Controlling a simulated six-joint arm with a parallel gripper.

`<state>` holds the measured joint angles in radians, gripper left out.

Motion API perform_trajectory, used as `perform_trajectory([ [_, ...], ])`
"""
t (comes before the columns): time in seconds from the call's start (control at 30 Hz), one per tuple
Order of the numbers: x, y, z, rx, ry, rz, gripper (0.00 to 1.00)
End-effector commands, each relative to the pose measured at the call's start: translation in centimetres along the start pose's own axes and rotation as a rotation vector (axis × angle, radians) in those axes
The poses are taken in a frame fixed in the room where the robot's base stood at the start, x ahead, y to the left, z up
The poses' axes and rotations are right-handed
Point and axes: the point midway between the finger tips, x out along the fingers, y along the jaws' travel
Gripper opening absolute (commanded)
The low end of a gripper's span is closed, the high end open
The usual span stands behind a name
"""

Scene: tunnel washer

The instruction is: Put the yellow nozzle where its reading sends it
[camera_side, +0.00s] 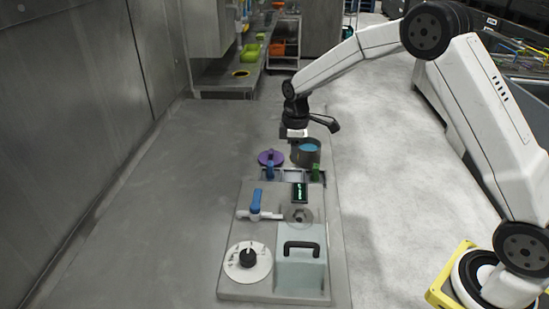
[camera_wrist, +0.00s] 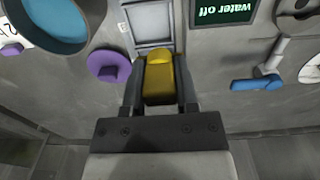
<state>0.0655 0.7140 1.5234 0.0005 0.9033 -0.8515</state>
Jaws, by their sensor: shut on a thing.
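My gripper (camera_side: 295,132) hangs above the far end of the grey bench panel, near the pot. In the wrist view my gripper (camera_wrist: 159,72) is shut on the yellow nozzle (camera_wrist: 158,82), held between its two fingers. I cannot make out the nozzle in the side view.
A grey pot (camera_side: 306,158) with blue contents and a purple round piece (camera_side: 270,157) stand beyond the tray. A blue-handled valve (camera_side: 257,201), white dial (camera_side: 247,263) and pale box with black handle (camera_side: 302,272) are nearer. The bench left of the panel is clear.

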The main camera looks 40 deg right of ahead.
Motion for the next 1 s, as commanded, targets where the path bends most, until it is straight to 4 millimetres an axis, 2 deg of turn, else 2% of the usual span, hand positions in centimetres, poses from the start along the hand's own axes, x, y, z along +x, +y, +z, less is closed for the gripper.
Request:
perform_trajectory([
  [0.23, 1.0, 1.4, -0.1, 0.000, 0.000, 0.000, 0.00],
  [0.67, 1.5, 1.4, -0.1, 0.000, -0.001, -0.001, 0.00],
  [1.0, 3.5, 1.4, -0.1, 0.000, -0.001, -0.001, 0.00],
])
